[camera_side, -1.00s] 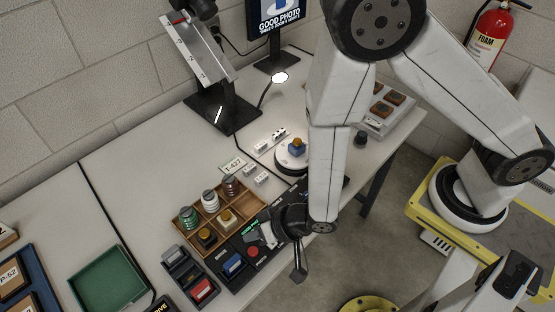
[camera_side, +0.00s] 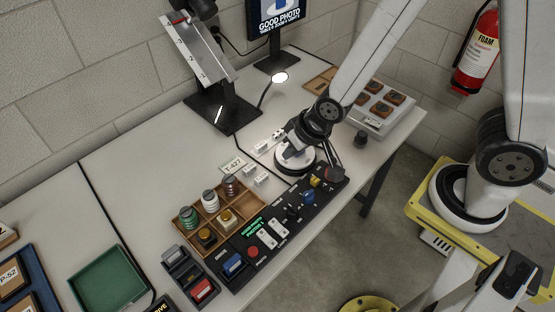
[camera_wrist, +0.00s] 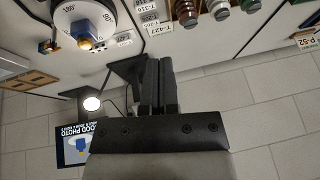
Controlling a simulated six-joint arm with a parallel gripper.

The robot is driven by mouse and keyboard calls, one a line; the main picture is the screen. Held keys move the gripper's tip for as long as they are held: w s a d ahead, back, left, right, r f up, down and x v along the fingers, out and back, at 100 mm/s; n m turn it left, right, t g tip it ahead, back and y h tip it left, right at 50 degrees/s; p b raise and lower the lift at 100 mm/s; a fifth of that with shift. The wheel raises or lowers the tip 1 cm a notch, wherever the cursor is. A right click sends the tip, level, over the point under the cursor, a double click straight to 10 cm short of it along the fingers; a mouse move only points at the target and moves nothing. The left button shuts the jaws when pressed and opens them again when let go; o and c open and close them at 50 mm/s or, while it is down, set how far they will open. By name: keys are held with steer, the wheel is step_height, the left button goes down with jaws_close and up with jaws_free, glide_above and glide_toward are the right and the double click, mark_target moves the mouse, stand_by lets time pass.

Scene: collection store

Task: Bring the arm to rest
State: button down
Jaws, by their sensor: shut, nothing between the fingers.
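My gripper (camera_wrist: 160,62) shows in the wrist view as two dark parallel fingers, shut together with nothing between them. In the side view my wrist is raised over the back right of the bench, in front of the round white turntable (camera_side: 293,167), and the fingers are hard to make out. The turntable also shows at the top left of the wrist view (camera_wrist: 72,12), with a small blue and yellow object (camera_wrist: 82,38) on it. That object is hidden behind my arm in the side view.
A black control panel (camera_side: 268,250) lies along the front edge, with a wooden compartment tray (camera_side: 190,226) of jars behind it. A lit monitor (camera_side: 276,14) and a sloped metal stand (camera_side: 197,52) are at the back.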

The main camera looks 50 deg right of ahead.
steer(key=s+d+r+g, duration=0.1)
steer(key=s+d+r, duration=0.1)
steer(key=d, duration=0.3)
steer(key=s+d+r+g+h, duration=0.1)
steer(key=s+d+r, duration=0.1)
steer(key=d, duration=0.3)
steer(key=shift+s+r+n, duration=0.3)
steer(key=shift+r+n, duration=0.1)
steer(key=shift+r, duration=0.4)
steer(key=shift+d, duration=0.1)
